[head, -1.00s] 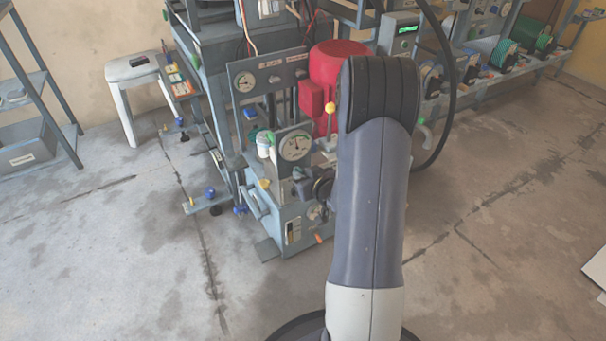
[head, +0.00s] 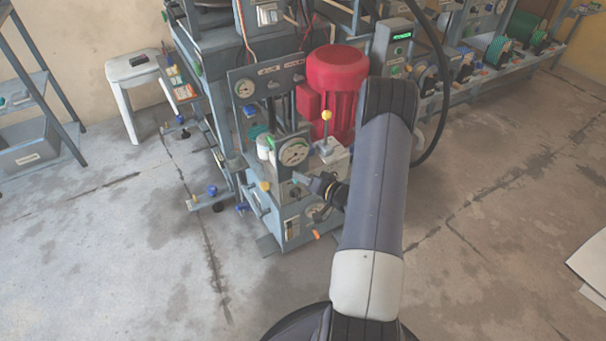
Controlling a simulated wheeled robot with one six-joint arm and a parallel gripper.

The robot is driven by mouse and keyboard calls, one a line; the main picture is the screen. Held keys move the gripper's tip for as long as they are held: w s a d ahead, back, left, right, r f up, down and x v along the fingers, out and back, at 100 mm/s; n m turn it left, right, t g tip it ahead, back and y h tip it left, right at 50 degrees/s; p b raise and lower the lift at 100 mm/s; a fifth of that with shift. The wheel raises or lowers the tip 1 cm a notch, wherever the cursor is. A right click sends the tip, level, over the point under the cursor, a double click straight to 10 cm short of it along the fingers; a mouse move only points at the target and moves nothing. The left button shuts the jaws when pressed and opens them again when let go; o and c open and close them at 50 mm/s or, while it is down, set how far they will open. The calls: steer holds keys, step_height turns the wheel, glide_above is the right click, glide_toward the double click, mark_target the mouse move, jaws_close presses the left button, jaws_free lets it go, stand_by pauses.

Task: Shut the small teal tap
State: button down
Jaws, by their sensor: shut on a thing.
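My gripper (head: 303,183) is at the front of the grey-blue press unit (head: 293,225), just below the round white gauge (head: 294,154). Its jaws are closed on a small part there, which appears to be the small teal tap. The jaws cover most of the tap, and it is too small to tell how far its handle is turned. My forearm hides the right side of the unit.
A red motor (head: 337,80) stands behind the gauge. A yellow-knobbed lever (head: 327,115) rises close to my wrist. An orange handle (head: 316,234) and a yellow knob (head: 264,186) stick out nearby. The floor in front is clear.

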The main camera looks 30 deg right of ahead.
steer(key=shift+w+d+f+m+t+y, duration=0.15)
steer(key=shift+m+t+y, duration=0.5)
steer(key=shift+m, duration=1)
steer(key=shift+a+f+m+t+y, duration=0.1)
steer(key=shift+m+t+y, duration=0.5)
steer(key=shift+m, duration=1.05)
steer(key=c, duration=1.5)
jaws_free()
steer(key=shift+w, duration=0.1)
steer(key=shift+f, duration=0.1)
steer(key=p+v, duration=0.1)
steer(key=v, duration=1)
steer(key=shift+p, duration=0.3)
steer(key=shift+w, duration=0.1)
